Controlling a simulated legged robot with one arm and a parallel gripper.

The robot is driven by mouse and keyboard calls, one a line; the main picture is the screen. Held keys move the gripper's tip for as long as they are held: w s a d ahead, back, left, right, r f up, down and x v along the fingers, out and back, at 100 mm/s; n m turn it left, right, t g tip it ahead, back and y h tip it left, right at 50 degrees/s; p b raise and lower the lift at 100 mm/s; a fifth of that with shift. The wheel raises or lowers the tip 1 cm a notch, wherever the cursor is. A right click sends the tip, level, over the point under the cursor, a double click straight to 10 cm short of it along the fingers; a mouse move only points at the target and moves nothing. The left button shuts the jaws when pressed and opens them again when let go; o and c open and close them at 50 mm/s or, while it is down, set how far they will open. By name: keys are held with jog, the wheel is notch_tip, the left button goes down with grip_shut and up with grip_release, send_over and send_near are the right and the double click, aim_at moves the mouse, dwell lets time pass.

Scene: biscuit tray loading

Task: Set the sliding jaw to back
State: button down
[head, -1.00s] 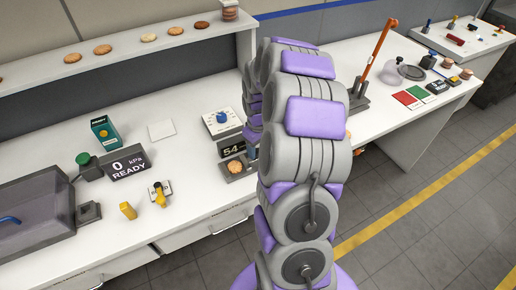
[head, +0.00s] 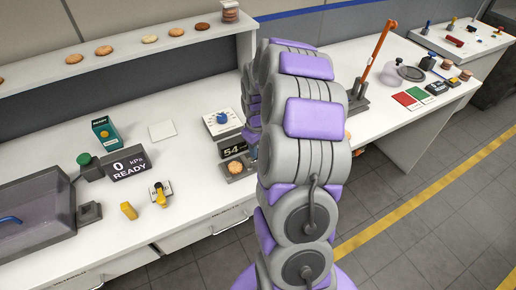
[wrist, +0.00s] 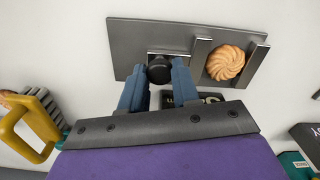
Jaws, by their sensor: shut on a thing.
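The jaw fixture is a dark grey plate (wrist: 130,38) in the wrist view, with a short metal slot and two upright jaw walls. A round ridged biscuit (wrist: 225,60) sits between the near jaw wall (wrist: 200,45) and the far one (wrist: 257,62). A black knob (wrist: 159,70) stands at the slot, left of the jaws. My gripper (wrist: 160,76) is shut on this knob, with one blue finger on each side. In the head view the biscuit (head: 235,168) shows on the fixture, while my arm hides most of the gripper and the knob.
A 54 display (head: 233,150) and a white dial box (head: 222,123) stand just behind the fixture. The white bench (head: 195,205) is clear between the clamp and the fixture.

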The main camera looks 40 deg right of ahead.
jog(key=shift+a, duration=0.1)
jog(key=shift+s+d+p, duration=0.15)
jog(key=shift+d+p, duration=0.2)
jog(key=shift+d, duration=0.3)
jog(key=shift+s+d+p, duration=0.15)
jog(key=shift+d+p, duration=0.15)
jog(key=shift+d, duration=0.35)
jog(key=c, duration=1.1)
grip_release()
jog(key=shift+c, duration=0.2)
jog(key=o, duration=0.3)
jog(key=shift+d+f, duration=0.1)
jog(key=shift+d, duration=0.2)
jog(key=shift+a, duration=0.1)
